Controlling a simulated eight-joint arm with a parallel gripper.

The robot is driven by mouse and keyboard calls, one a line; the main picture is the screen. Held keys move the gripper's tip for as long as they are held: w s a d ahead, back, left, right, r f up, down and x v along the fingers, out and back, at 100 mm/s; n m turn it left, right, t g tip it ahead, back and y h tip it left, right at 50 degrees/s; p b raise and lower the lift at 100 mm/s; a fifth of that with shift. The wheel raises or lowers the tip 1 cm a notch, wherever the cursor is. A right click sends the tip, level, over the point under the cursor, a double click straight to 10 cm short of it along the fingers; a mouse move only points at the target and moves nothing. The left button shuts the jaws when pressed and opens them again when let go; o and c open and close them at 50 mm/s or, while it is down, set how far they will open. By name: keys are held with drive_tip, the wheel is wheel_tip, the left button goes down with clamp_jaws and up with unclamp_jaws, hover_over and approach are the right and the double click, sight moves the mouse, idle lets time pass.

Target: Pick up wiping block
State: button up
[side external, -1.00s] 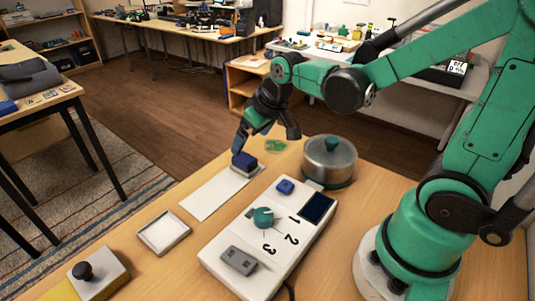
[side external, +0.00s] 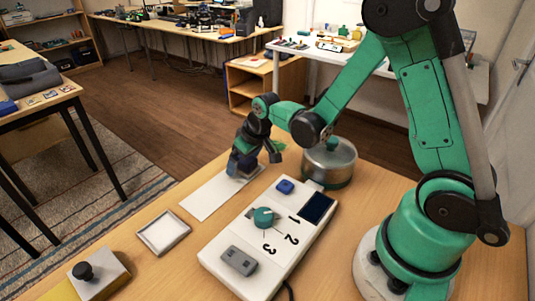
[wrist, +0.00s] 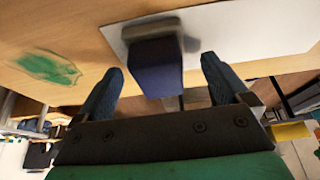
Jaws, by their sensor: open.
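The wiping block (wrist: 156,66) is dark blue on a grey base and sits at the end of a white sheet (wrist: 235,38). In the wrist view it lies between the two fingers of my gripper (wrist: 162,85), with a gap on each side. In the side view my gripper (side external: 245,165) is low over the far end of the white sheet (side external: 212,196) and mostly hides the block. The gripper is open and holds nothing.
A metal pot (side external: 329,163) with a green knob stands right of my gripper. A white panel (side external: 238,226) with a dial, a blue button and a dark screen lies in front. A green patch (wrist: 45,67) is on the table beside the block. A square frame (side external: 163,233) lies at the left.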

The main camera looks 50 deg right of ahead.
drive_tip(key=shift+f, duration=0.1)
drive_tip(key=c, duration=1.4)
wheel_tip(320, 180, up, 20)
drive_tip(key=shift+r, duration=0.1)
